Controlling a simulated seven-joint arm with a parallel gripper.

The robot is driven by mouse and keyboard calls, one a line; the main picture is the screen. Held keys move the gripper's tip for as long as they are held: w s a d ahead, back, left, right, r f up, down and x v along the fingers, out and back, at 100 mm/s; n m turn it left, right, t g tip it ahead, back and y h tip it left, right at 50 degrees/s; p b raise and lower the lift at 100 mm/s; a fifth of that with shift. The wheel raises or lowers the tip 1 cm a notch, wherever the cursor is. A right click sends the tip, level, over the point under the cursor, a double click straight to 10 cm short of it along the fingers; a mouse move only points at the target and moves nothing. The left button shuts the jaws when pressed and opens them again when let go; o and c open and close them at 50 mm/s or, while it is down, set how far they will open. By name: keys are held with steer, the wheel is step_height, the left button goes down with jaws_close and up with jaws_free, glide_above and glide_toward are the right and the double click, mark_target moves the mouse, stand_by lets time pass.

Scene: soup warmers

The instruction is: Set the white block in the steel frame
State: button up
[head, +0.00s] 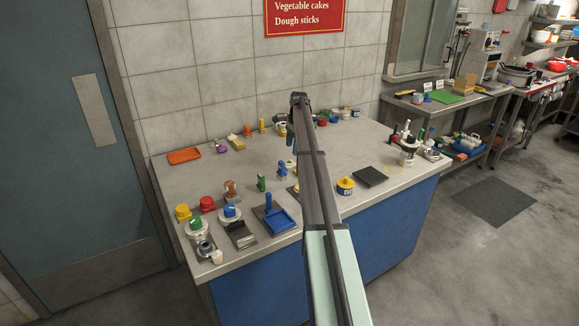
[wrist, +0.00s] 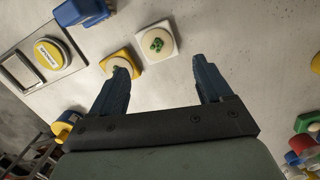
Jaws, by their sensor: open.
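In the wrist view, a white square block (wrist: 157,42) with a round cream top and a green knob lies on the grey counter, just beyond the space between my fingertips. A steel-coloured frame (wrist: 18,69) with a dark rectangular recess is at the left edge. My gripper (wrist: 160,65) is open and empty, its two dark blue fingers spread apart. The left fingertip overlaps a yellow square piece with a pale top (wrist: 117,60); I cannot tell whether they touch. In the head view my arm hides part of the counter, and I cannot single out the block or frame.
A round yellow-and-white labelled piece (wrist: 50,54) sits beside the frame's recess. A blue object (wrist: 83,12) is at the top. The counter (head: 330,205) also holds an orange tray (head: 184,156), a blue tray (head: 279,221) and a black plate (head: 370,176). Bare counter lies right of the block.

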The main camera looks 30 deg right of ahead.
mark_target(289, 162)
steer(key=shift+a+f, duration=0.25)
steer(key=shift+f, duration=0.95)
steer(key=shift+a+f, duration=0.25)
steer(key=shift+f, duration=0.95)
steer(key=shift+a+f, duration=0.25)
steer(key=shift+f, duration=0.95)
steer(key=shift+c, duration=0.2)
steer(key=c, duration=1)
steer(key=shift+r, duration=0.15)
